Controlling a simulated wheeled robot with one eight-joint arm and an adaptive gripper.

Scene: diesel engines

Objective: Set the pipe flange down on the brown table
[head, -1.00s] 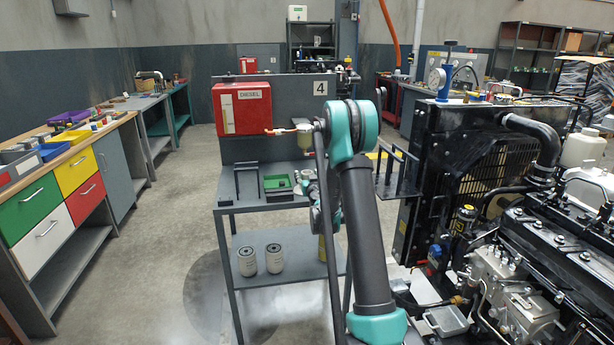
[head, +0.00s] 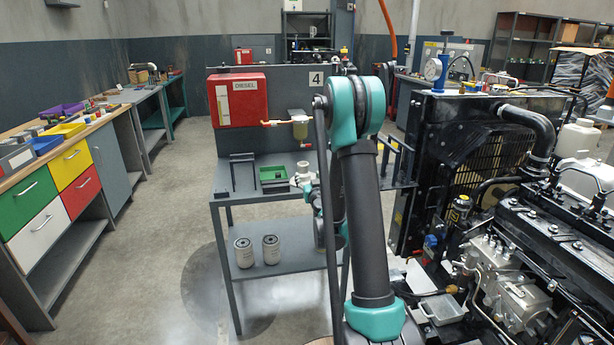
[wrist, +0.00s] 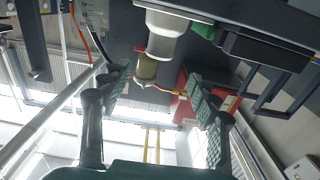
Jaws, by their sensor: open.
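A white fitting with a round collar, which looks like the pipe flange (head: 302,175), stands on the grey metal table beside a green tray. It also shows at the top middle of the wrist view (wrist: 165,42), in a tilted, inverted picture. My gripper (wrist: 160,85) is open, its two dark fingers spread wide. The white fitting appears ahead of the gap, with neither finger touching it. The brown-topped workbench (head: 113,97) runs along the left side of the room.
The grey table (head: 240,194) carries the green tray (head: 272,175) and a dark bracket. A red diesel box (head: 238,99) and a filter bowl (head: 299,124) are on the panel behind. The engine (head: 520,270) blocks the right. Open floor (head: 150,245) lies between workbench and grey table.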

